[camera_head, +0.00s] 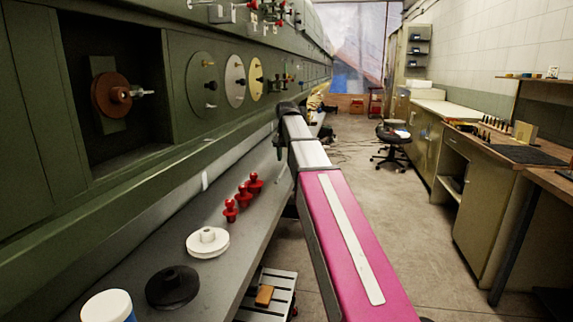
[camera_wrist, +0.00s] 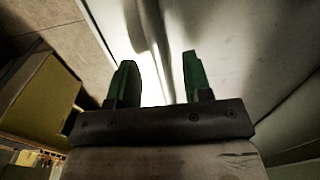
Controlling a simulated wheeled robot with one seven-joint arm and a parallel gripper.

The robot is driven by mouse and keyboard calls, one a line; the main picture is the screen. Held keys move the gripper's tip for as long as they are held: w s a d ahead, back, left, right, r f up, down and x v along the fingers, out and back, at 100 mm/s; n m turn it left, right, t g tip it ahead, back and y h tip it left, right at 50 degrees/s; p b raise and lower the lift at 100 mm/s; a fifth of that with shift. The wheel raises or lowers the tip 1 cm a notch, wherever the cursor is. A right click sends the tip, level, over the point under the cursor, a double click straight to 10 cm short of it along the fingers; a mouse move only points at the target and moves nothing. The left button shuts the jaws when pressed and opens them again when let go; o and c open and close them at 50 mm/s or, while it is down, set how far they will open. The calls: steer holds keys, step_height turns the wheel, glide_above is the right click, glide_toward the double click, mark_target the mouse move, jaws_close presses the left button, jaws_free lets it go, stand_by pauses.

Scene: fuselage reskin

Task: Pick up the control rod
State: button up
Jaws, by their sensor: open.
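My gripper shows in the wrist view (camera_wrist: 158,64) as two green fingers spread apart on a dark bar, with nothing held between them. Beyond the fingers is a pale surface with bright glare and a dark, narrow streak. I cannot tell whether that streak is the control rod. In the head view my arm reaches away along the grey shelf (camera_head: 225,262), and its far end is beside the green panel wall. The gripper itself is small and mostly hidden there. I cannot make out the control rod with certainty in either view.
Red knobbed parts (camera_head: 243,194), a white disc (camera_head: 207,243), a black disc (camera_head: 172,287) and a white tub (camera_head: 108,306) stand on the shelf. The green wall (camera_head: 130,180) carries round fittings.

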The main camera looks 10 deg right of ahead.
steer(key=shift+f, duration=0.6)
jaws_close()
steer(key=shift+r, duration=0.1)
